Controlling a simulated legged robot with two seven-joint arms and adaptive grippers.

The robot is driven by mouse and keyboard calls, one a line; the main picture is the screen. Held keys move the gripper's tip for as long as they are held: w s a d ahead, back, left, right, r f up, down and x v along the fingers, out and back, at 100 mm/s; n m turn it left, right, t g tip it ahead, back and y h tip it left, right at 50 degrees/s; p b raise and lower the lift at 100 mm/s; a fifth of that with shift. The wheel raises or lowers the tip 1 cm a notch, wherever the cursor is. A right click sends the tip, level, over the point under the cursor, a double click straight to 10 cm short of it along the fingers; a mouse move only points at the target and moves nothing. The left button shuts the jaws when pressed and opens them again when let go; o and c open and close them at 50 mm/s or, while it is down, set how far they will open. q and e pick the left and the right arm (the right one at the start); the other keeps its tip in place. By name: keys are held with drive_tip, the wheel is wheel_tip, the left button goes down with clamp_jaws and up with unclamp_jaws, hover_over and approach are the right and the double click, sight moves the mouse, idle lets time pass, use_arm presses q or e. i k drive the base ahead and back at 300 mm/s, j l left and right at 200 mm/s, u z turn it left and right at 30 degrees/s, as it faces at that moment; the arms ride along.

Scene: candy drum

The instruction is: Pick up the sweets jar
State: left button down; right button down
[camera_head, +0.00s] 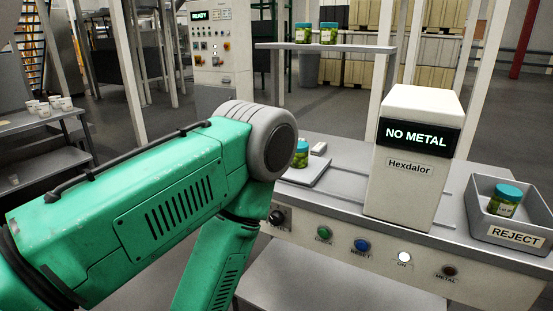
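A sweets jar (301,157) with a teal lid and green contents stands on a grey plate (312,176) left of the metal detector. My arm hides its left side. A second sweets jar (506,203) sits in the grey reject bin (480,218) at the right. Two more sweets jars stand on the raised shelf at the back, one left (303,33) and one right (328,35). My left arm reaches in from the left and bends down at the elbow. Its gripper is out of view, and my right gripper does not show.
The white detector (412,165) reads "NO METAL" and stands on the grey bench (345,207). Buttons line the bench front. The raised shelf (345,48) is behind. A control cabinet (212,45) reads "READY". A side rack (40,120) holds white cups at the left.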

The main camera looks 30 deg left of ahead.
sight(302, 157)
drive_tip(key=u, duration=0.9)
